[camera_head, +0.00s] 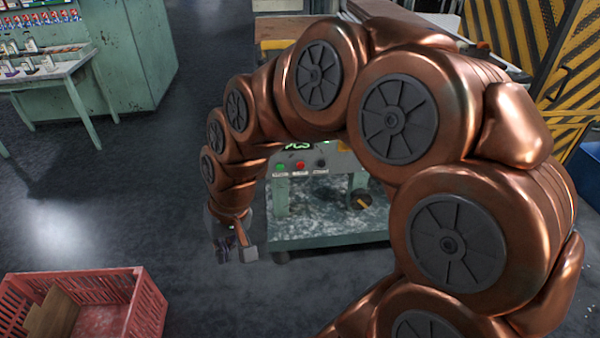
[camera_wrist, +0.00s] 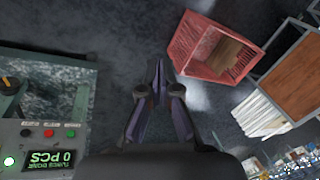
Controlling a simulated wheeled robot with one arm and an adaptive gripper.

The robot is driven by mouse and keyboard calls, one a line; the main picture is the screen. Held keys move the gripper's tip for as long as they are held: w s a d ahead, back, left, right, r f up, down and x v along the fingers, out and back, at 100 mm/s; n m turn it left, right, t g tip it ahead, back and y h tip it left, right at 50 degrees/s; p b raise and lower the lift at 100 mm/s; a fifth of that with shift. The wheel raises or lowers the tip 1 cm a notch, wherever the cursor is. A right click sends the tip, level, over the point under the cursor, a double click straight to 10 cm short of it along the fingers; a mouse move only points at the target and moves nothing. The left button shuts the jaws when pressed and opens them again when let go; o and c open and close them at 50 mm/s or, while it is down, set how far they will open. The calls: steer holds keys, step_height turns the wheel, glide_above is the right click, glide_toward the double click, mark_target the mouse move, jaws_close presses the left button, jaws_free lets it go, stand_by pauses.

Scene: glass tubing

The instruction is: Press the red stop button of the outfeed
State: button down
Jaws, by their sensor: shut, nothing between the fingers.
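The outfeed's control panel (camera_head: 340,160) stands behind my arm in the head view. Its red button (camera_head: 299,165) sits between a green button and a black one. The red button also shows in the wrist view (camera_wrist: 48,133), at the lower left above a display reading 0 PCS (camera_wrist: 52,158). My gripper (camera_head: 237,254) hangs below and to the left of the panel in the head view, apart from the buttons. In the wrist view my gripper (camera_wrist: 157,68) is shut and empty, its fingertips together. My arm covers the upper part of the panel.
A red crate (camera_head: 150,300) with cardboard inside stands on the floor at lower left. A green bench (camera_head: 70,65) is at upper left. The panel's green base (camera_head: 330,236) has a dark knob (camera_head: 361,199). Open floor lies left of my gripper.

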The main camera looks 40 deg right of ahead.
mark_target(301, 165)
steer(key=w+d+f+m+t+b, duration=0.3)
steer(key=w+d+f+m, duration=0.15)
steer(key=w+d, duration=0.4)
steer(key=w+d+f+m+t+b, duration=0.3)
steer(key=w+d+f, duration=0.35)
steer(key=w, duration=0.35)
steer(key=d+f+m+t+h+b, duration=0.1)
steer(key=d+f+m, duration=0.3)
steer(key=d, duration=0.9)
steer(key=d+f+m+t+h+b, duration=0.1)
steer(key=d+f+m+h+b, duration=0.2)
steer(key=d+f, duration=0.4)
steer(key=d+m, duration=0.1)
steer(key=d, duration=0.4)
steer(key=shift+s+d+f+h, duration=0.2)
steer(key=shift+d+f+h, duration=0.1)
steer(key=shift+d+h, duration=0.1)
steer(key=shift+m, duration=0.25)
steer(key=shift+w+d+b, duration=0.7)
steer(key=shift+w+d, duration=0.15)
steer(key=shift+w, duration=0.3)
steer(key=shift+w+d+b, duration=0.65)
steer(key=shift+w+d, duration=0.25)
steer(key=shift+w, duration=0.3)
steer(key=shift+w+d+b, duration=0.7)
steer(key=shift+w+d, duration=0.15)
steer(key=shift+w, duration=0.3)
